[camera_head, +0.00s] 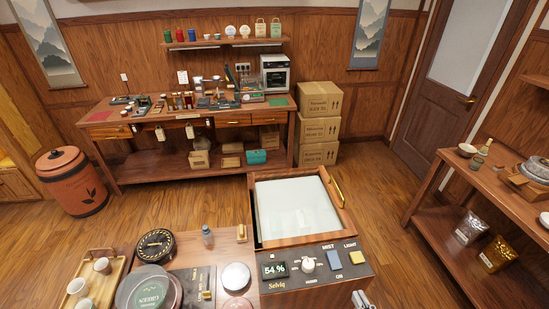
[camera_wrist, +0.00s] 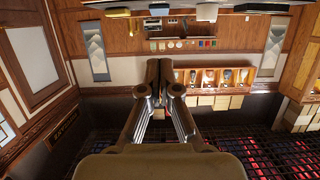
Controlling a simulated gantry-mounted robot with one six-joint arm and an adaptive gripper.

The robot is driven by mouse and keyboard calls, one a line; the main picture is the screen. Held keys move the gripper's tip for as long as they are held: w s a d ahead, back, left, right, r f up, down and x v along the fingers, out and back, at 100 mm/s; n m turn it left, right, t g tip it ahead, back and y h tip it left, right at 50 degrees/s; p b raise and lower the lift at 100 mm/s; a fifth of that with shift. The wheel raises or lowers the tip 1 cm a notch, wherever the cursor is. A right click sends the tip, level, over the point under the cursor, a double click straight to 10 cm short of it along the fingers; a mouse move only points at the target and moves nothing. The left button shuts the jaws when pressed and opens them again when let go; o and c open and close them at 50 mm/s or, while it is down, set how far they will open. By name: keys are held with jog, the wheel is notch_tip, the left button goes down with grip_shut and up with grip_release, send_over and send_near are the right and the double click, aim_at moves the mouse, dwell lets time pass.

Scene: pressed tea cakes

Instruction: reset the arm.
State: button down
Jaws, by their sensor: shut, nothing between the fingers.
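My gripper (camera_wrist: 158,75) reaches forward into the middle of the wrist view. Its two dark fingers are together with nothing between them. A small grey metal part of it (camera_head: 362,299) shows at the bottom edge of the head view, just right of the control panel of the humidity box (camera_head: 316,262). The gripper touches nothing that I can see. The rest of the arm is hidden in the head view.
The box has a glass lid and a brass handle (camera_head: 337,190). A workbench (camera_head: 150,160), stacked cartons (camera_head: 319,125) and a right-hand shelf (camera_head: 455,205) stand around open floor.

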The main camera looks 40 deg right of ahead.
jog(key=w+a+r+n+y, duration=0.2)
jog(key=w+a, duration=0.4)
jog(key=a, duration=0.2)
jog(key=w+a+r+n+y, duration=0.2)
jog(key=w+a+r+y, duration=0.1)
jog(key=w+a, duration=0.45)
jog(key=w+a+r+n+y, duration=0.1)
jog(key=a+r, duration=0.1)
jog(key=a, duration=0.7)
jog(key=w+a+r+n+y, duration=0.1)
jog(key=a+r, duration=0.2)
jog(key=a, duration=0.5)
notch_tip(320, 180, up, 14)
jog(key=p, duration=1.4)
jog(key=shift+s, duration=0.2)
